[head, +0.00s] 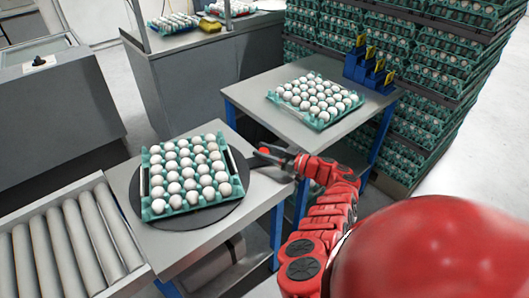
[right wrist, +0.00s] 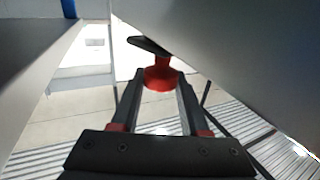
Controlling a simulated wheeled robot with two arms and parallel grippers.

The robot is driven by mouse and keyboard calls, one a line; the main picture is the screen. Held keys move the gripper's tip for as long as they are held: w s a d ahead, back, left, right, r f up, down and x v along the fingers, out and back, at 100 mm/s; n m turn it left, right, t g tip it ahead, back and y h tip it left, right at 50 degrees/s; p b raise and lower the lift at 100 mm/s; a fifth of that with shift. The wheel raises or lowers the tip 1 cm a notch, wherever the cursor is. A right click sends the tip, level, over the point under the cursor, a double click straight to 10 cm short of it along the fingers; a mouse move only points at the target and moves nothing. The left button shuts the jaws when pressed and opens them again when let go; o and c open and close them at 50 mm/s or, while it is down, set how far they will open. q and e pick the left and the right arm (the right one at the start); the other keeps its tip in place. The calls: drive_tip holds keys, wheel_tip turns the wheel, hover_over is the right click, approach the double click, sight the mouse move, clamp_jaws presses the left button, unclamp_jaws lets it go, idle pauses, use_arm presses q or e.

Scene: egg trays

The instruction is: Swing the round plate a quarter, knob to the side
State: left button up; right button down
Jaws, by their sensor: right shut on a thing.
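The round plate (head: 190,220) is a dark disc lying flat on a grey table. A green egg tray (head: 148,212) full of white eggs rests on it. The plate's red knob (head: 264,150) is at its right side, at the far edge of the table. My right gripper (head: 266,154) reaches in from the right and is shut on the knob. In the right wrist view the red knob (right wrist: 161,78) sits between the two fingers, below a dark piece (right wrist: 149,45). My left gripper is not in view.
A roller conveyor (head: 65,243) adjoins the table at the left. A second table (head: 258,104) with another egg tray (head: 318,122) and blue holders (head: 368,70) stands behind to the right. Stacked egg trays (head: 420,60) rise at the back right. A grey cabinet (head: 190,85) is behind.

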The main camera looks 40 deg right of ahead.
drive_tip(key=shift+a+f, duration=0.1)
drive_tip(key=shift+f, duration=0.1)
drive_tip(key=shift+c, duration=2)
unclamp_jaws()
drive_tip(key=shift+r, duration=0.1)
drive_tip(key=b+v, duration=0.1)
drive_tip(key=v, duration=1.6)
drive_tip(key=shift+b, duration=0.3)
drive_tip(key=shift+s, duration=0.15)
